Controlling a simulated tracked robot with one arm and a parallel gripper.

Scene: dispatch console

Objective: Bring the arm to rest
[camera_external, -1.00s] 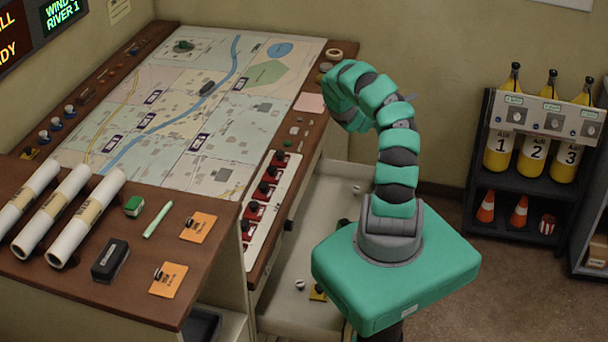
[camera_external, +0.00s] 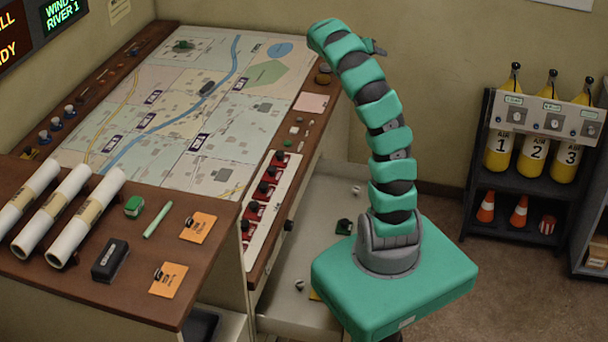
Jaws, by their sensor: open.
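My green segmented arm rises from its base and bends over to the left at the top. My gripper (camera_external: 377,47) is mostly hidden behind the upper arm; only a small dark grey part of it shows to the right of the top segments, against the wall. It is open, and nothing shows in it. It is high up, apart from the console and its map table (camera_external: 190,125).
An open drawer (camera_external: 320,215) lies left of my base, with small items in it. White rolls (camera_external: 85,215) and orange cards (camera_external: 198,227) lie on the front desk. A rack with yellow cylinders (camera_external: 533,155) stands right. Floor between is clear.

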